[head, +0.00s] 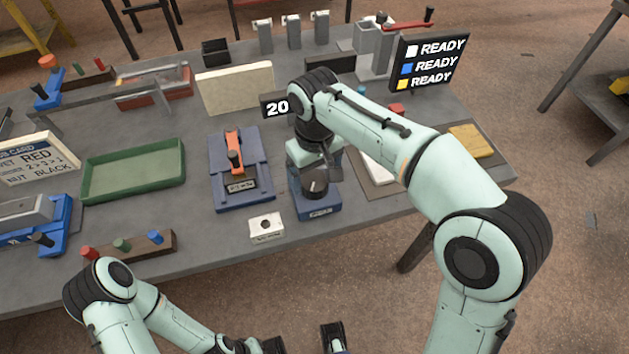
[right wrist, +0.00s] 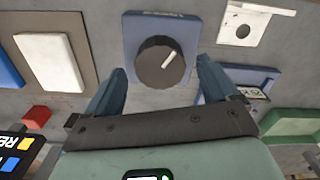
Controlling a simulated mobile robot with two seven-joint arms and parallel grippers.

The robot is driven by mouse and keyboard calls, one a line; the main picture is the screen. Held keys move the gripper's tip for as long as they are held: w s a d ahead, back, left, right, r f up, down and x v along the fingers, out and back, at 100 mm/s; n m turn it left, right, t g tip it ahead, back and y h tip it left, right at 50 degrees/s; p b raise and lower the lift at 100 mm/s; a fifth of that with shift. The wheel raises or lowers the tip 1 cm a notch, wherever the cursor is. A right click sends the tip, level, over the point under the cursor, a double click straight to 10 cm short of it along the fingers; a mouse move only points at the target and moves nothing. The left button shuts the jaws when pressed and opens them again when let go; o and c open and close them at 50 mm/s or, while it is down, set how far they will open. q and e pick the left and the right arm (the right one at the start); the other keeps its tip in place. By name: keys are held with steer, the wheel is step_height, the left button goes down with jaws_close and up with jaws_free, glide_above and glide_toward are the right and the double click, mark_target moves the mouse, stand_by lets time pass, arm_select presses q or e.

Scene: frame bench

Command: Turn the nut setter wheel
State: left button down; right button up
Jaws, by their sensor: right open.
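The nut setter wheel is a round black knob (head: 314,190) with a white pointer line, on a blue base (head: 318,209) near the table's front edge. In the right wrist view the wheel (right wrist: 155,66) shows whole, its line slanting up and right. My right gripper (head: 315,168) is over the wheel in the head view. In the right wrist view its two blue fingers (right wrist: 160,66) are spread, one toward each side of the wheel, with gaps visible. My left gripper (head: 302,342) is low at the bottom edge, partly cut off, away from the table.
A small white block with a hole (head: 266,227) sits left of the wheel. A blue fixture with an orange lever (head: 234,150) is further left, then a green tray (head: 105,190). A display reads 20 (head: 277,107). A dark sign reads READY (head: 432,62).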

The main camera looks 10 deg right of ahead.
steer(key=shift+f, duration=1.35)
steer(key=c, duration=1)
steer(key=shift+r+m+p, duration=0.15)
steer(key=shift+m+p, duration=0.45)
steer(key=shift+m, duration=0.5)
steer(key=shift+m+p, duration=0.4)
steer(key=shift+m, duration=0.7)
steer(key=o, duration=1)
